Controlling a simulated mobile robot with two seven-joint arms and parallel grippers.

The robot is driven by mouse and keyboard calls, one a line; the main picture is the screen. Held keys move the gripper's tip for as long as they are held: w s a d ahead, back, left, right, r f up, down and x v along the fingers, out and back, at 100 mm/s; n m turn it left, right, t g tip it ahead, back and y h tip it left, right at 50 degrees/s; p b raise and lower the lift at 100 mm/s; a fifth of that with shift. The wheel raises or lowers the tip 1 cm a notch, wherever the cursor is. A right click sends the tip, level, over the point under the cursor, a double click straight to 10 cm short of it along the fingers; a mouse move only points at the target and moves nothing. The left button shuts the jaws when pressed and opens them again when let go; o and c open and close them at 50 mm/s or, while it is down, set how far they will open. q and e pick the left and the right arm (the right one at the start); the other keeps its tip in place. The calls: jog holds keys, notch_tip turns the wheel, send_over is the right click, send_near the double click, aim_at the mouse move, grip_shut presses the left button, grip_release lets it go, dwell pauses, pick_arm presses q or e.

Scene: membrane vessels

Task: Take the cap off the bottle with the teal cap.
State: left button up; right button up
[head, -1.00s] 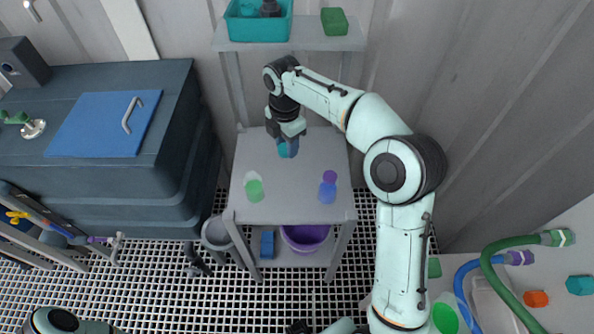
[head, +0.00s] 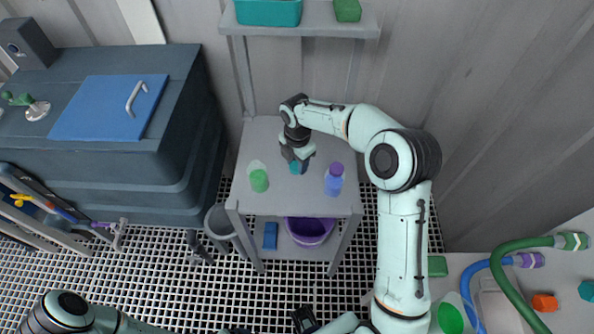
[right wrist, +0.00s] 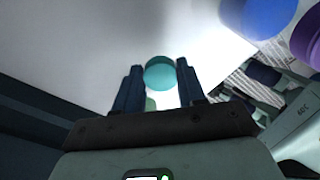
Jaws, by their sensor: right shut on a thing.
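My right gripper (head: 297,166) reaches over the grey table from the right and is shut on the teal cap (head: 294,169). In the right wrist view the teal cap (right wrist: 160,73) sits between the two dark fingertips of the right gripper (right wrist: 160,80). The gripper largely hides what is under the cap, so I cannot tell whether the bottle body is still attached. A small pale green patch shows just below the cap in the wrist view.
On the table (head: 290,207) a green bottle (head: 259,181) stands left of the gripper and a blue bottle with a purple cap (head: 336,169) stands right. The front strip is clear. A shelf (head: 318,21) with a teal bin (head: 268,12) is behind; a dark tank (head: 180,120) stands left.

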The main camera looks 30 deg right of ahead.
aim_at(297, 165)
jog(key=shift+f, duration=2.25)
jog(key=shift+f, duration=0.2)
jog(key=o, duration=1.2)
jog(key=shift+c, duration=0.2)
jog(key=shift+r, duration=0.1)
notch_tip(297, 165, up, 12)
jog(key=shift+r+p, duration=0.15)
jog(key=shift+p, duration=0.3)
